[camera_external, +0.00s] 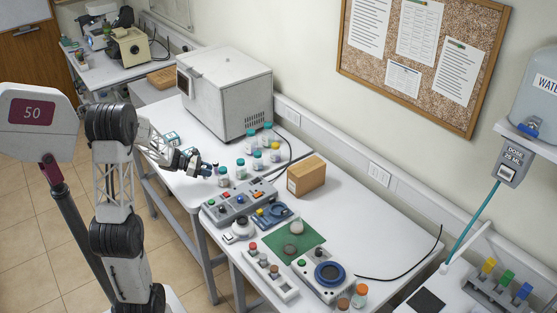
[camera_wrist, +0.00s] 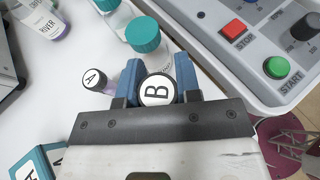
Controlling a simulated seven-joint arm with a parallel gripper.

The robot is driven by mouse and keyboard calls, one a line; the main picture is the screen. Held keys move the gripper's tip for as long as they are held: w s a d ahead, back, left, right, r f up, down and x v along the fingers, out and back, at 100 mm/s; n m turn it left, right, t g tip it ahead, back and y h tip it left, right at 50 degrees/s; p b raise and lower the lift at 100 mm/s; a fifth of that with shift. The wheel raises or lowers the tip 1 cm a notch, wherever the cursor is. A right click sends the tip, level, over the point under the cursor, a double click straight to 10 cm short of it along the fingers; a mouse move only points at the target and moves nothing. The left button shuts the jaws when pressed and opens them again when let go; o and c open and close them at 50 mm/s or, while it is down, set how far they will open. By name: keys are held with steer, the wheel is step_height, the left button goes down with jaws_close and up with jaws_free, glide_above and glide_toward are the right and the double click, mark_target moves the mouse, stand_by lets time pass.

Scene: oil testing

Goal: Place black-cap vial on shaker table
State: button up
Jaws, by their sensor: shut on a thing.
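My gripper (camera_wrist: 158,82) has blue fingers, shut on a vial with a black-rimmed cap (camera_wrist: 157,90) that bears a white label "B". The vial's body is hidden below its cap. In the external view my gripper (camera_external: 208,169) is over the left table, near the teal-cap jars; the held vial is too small to make out there. Another small vial (camera_wrist: 91,78) with a black cap marked "A" stands left of the gripper. I cannot tell for sure which device is the shaker table; a device with a blue ring (camera_external: 329,273) stands on the front table.
A teal-cap jar (camera_wrist: 143,35) stands just beyond the fingers. A grey console (camera_external: 240,203) with STOP and START buttons lies to the right. A cardboard box (camera_external: 307,176), a green mat (camera_external: 308,236) and a white oven-like box (camera_external: 228,95) take up table space.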

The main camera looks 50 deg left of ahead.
steer(key=shift+f, duration=0.75)
steer(key=shift+f, duration=1.95)
steer(key=shift+f, duration=0.15)
steer(key=o, duration=0.9)
steer(key=shift+r, duration=0.2)
steer(key=shift+v, duration=3.8)
